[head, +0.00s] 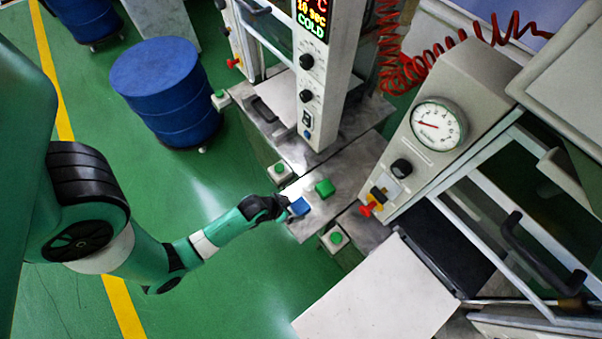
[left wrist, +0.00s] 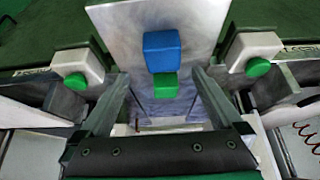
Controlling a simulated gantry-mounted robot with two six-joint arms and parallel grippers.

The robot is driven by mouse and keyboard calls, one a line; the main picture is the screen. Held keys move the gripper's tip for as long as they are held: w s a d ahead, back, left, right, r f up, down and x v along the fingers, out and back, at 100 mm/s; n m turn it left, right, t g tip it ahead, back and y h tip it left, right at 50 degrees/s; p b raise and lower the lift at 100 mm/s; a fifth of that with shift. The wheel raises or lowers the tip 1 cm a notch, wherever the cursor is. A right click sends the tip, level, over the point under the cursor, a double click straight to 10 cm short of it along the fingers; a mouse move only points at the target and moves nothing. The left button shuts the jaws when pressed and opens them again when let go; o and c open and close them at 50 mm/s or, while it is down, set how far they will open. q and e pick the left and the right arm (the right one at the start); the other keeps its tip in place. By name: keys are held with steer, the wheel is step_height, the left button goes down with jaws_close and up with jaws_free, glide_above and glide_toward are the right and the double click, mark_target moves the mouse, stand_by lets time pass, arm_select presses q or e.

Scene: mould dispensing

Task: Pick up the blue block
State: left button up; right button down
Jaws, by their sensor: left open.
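The blue block (head: 300,207) lies on a grey metal plate (head: 345,190) in the head view. A green block (head: 324,188) lies close by on the same plate, up and to the right. My left gripper (head: 284,206) is right beside the blue block, at its left. In the left wrist view the blue block (left wrist: 162,51) and the green block (left wrist: 165,86) show ahead, between the lines of the open fingers (left wrist: 162,78). The fingers hold nothing. I cannot tell whether they touch the blue block. My right gripper is out of view.
Button boxes with green buttons stand at both sides of the plate (head: 280,172), (head: 335,239). A press column (head: 325,80) rises behind it, and a gauge housing (head: 438,135) stands to the right. A blue drum (head: 165,90) stands on open green floor at the left.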

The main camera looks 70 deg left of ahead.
mark_target(300, 205)
arm_select(q)
steer(key=x, duration=0.3)
steer(key=shift+w+f+b, duration=0.15)
steer(key=shift+b, duration=0.15)
steer(key=x, duration=0.1)
steer(key=b+x, duration=0.1)
steer(key=x, duration=0.1)
steer(key=b+x, duration=0.1)
steer(key=x, duration=0.1)
steer(key=shift+a+f, duration=0.1)
steer(key=shift+a, duration=0.15)
jaws_close()
